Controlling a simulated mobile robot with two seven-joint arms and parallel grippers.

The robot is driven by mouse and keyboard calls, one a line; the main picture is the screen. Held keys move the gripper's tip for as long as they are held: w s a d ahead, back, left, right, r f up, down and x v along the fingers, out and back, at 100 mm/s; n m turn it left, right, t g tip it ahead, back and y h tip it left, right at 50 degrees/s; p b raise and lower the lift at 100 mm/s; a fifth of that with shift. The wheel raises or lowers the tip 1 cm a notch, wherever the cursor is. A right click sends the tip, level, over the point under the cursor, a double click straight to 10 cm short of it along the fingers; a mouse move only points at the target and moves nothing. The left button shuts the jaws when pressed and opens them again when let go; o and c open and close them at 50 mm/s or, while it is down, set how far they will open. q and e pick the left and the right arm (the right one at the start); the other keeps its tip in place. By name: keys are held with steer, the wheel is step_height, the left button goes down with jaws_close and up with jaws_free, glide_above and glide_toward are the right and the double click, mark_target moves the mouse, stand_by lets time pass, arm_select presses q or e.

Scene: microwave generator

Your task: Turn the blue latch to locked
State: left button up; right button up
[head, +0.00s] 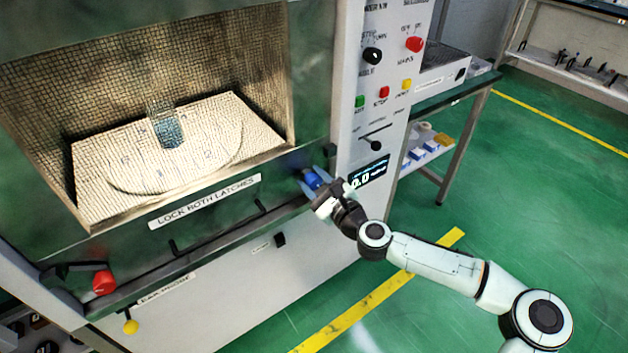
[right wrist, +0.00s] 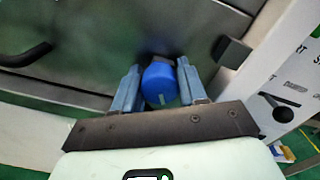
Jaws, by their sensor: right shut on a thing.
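The blue latch (head: 313,180) is a round blue knob at the lower right of the microwave's front. My right gripper (head: 318,184) reaches it from the right and is shut on it. In the right wrist view the blue latch (right wrist: 160,84) sits between the two fingers of my right gripper (right wrist: 161,88), with a pale mark low on its face. The fingers hide part of the knob in the head view. My left gripper is not in view.
A red latch knob (head: 104,282) is at the lower left of the front, below the "LOCK BOTH LATCHES" label (head: 205,201). A glass (head: 168,130) stands inside on the tray (head: 100,165). A control panel (head: 350,120) rises right of the blue latch. Green floor lies open at right.

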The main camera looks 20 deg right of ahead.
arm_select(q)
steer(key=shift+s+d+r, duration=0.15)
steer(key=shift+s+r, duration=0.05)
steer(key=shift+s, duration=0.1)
arm_select(e)
steer(key=shift+a+n, duration=0.1)
steer(key=shift+n, duration=0.5)
steer(key=n+p, duration=0.1)
steer(key=n, duration=0.1)
steer(key=shift+n, duration=0.4)
steer(key=n+p, duration=0.1)
steer(key=n, duration=0.7)
steer(key=shift+f+n, duration=0.1)
steer(key=shift+n, duration=0.3)
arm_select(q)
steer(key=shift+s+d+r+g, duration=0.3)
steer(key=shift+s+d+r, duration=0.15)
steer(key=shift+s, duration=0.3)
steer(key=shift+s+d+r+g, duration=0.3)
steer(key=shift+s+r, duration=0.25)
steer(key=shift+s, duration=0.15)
arm_select(e)
steer(key=shift+n, duration=1.4)
steer(key=shift+f+n, duration=0.1)
steer(key=shift+n, duration=1)
